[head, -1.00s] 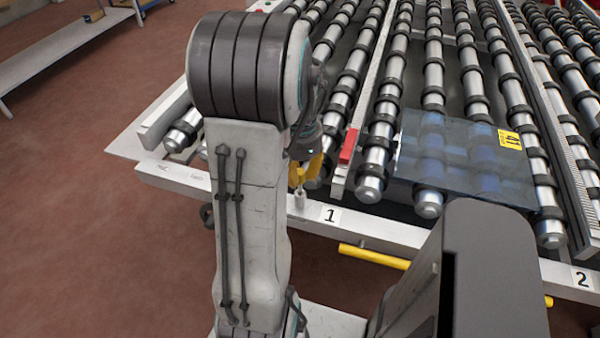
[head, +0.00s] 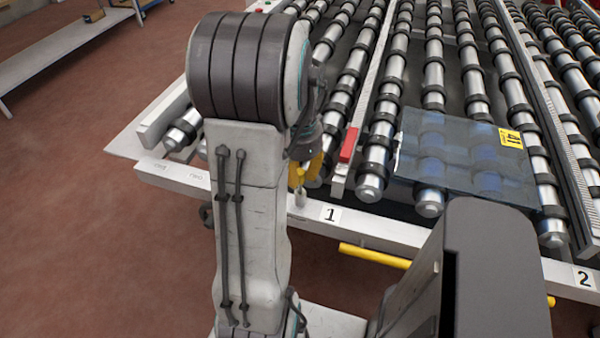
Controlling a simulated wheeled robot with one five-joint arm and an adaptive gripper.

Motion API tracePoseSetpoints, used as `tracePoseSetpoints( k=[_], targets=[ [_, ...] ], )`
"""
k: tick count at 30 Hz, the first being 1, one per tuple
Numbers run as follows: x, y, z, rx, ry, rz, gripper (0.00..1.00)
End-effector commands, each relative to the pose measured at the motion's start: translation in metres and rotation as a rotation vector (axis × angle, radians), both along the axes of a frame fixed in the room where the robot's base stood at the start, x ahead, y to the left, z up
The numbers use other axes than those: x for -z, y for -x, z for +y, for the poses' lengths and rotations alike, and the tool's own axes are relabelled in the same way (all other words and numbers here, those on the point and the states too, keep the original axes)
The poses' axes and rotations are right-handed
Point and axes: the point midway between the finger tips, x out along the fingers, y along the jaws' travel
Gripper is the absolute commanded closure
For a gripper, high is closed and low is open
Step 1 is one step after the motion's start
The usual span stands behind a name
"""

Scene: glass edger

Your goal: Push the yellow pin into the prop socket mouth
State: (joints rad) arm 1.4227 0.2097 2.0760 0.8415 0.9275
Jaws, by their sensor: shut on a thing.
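My gripper (head: 308,166) is at the near rail, just left of the label 1, partly hidden behind my own arm. Yellow parts show at its tip; I cannot clearly separate the fingers from the yellow pin (head: 296,177). The gripper is shut on the pin. A small grey metal post (head: 300,198) stands on the rail directly below the yellow; it looks like the prop socket. Its mouth is too small to make out, and I cannot tell how far the pin is in it.
A red block (head: 348,145) sits on a rail right of my gripper. A glass sheet (head: 465,160) with a yellow label lies on the rollers further right. A yellow bar (head: 374,256) runs below the near rail (head: 395,245).

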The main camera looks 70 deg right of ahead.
Motion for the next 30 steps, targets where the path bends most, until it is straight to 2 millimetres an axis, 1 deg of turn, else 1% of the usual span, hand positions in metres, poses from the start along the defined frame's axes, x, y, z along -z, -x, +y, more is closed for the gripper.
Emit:
tracePoseSetpoints(
  k=[30],
  targets=[
    [0.024, 0.000, 0.000, 0.000, -0.001, 0.000, 1.00]
  ],
)
